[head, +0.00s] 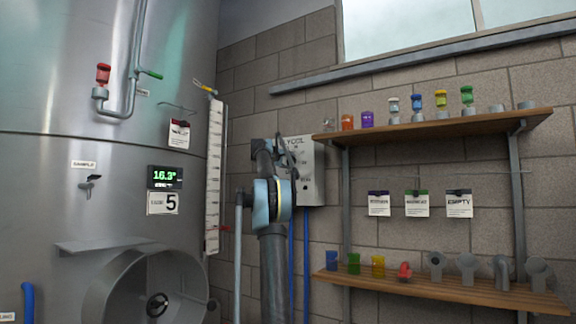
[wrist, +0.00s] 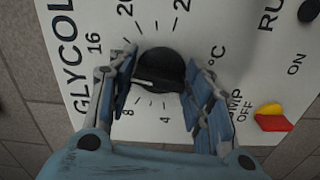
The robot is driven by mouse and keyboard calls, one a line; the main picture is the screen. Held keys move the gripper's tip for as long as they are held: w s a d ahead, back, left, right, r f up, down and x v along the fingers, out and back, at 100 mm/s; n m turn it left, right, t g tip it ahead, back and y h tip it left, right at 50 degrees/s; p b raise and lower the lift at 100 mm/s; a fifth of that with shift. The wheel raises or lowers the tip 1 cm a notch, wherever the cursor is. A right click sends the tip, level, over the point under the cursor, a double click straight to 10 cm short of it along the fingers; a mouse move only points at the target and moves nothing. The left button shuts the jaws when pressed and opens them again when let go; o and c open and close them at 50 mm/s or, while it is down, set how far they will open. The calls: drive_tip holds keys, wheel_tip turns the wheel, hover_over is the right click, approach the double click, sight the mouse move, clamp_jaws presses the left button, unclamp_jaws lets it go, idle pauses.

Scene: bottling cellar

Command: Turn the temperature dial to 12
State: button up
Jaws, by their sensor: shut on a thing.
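The black temperature dial (wrist: 160,65) sits on the white glycol panel (wrist: 235,65). In the wrist view my gripper (wrist: 160,75) is shut on it, one finger on each side. A white pointer mark on the dial faces left, toward my left finger. The scale shows 16 at upper left, 20 above and 8 and 4 below; the stretch between 8 and 16 is hidden by my left finger. In the head view my gripper (head: 285,158) is against the glycol panel (head: 313,185) and hides the dial.
A red and yellow switch (wrist: 272,120) is right of my fingers, by OFF; a dark knob (wrist: 309,11) is at upper right. The steel tank (head: 60,220) with a 16.3° display (head: 165,177) stands left. Shelves (head: 440,125) with small coloured items are right.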

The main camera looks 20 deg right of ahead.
drive_tip(key=n, duration=0.5)
drive_tip(key=shift+w+a, duration=0.15)
drive_tip(key=shift+a, duration=0.05)
drive_tip(key=shift+n, duration=0.3)
drive_tip(key=o, duration=1)
drive_tip(key=shift+o, duration=0.2)
drive_tip(key=v, duration=1.1)
drive_tip(key=shift+s+a, duration=0.25)
drive_tip(key=shift+a, duration=0.1)
